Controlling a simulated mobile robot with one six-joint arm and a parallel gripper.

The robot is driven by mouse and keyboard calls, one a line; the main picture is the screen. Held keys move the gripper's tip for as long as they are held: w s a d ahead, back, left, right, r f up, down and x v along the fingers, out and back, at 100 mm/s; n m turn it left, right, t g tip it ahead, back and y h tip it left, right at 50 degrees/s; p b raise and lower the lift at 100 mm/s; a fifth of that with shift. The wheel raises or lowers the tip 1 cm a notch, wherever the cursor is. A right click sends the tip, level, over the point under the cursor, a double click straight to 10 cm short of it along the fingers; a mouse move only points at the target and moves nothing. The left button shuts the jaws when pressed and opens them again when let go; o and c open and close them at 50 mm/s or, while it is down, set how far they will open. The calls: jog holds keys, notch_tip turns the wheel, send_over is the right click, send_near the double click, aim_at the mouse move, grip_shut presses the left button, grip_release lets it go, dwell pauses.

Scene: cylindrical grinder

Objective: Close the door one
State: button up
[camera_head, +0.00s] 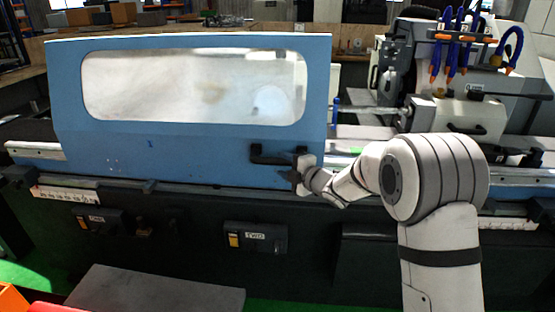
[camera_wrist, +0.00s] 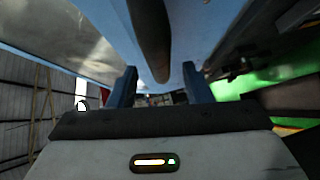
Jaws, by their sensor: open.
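The blue sliding door (camera_head: 200,160) with a large window stands over the left and middle of the grinder in the head view. Its black handle (camera_head: 270,155) is at the lower right of the door. My gripper (camera_head: 296,177) is at the handle's right end, just below it. Whether they touch is unclear. In the wrist view, my gripper (camera_wrist: 160,80) has its two fingers apart. A dark bar (camera_wrist: 150,40), apparently the handle, runs above and between the fingertips, with blue door surface (camera_wrist: 105,30) beside it. No grip on the bar is visible.
To the right of the door, the grinding area is exposed, with a grey and white machine head (camera_head: 465,105) and blue coolant hoses (camera_head: 450,45). A rail (camera_head: 30,150) runs along the door's bottom. Labelled dark boxes (camera_head: 255,237) project from the front below. A grey slab (camera_head: 155,290) lies in front.

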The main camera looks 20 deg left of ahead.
aim_at(281, 164)
jog(key=shift+p+x, duration=0.4)
jog(key=shift+x, duration=1.6)
jog(key=shift+c, duration=0.6)
jog(key=shift+d, duration=0.1)
grip_shut()
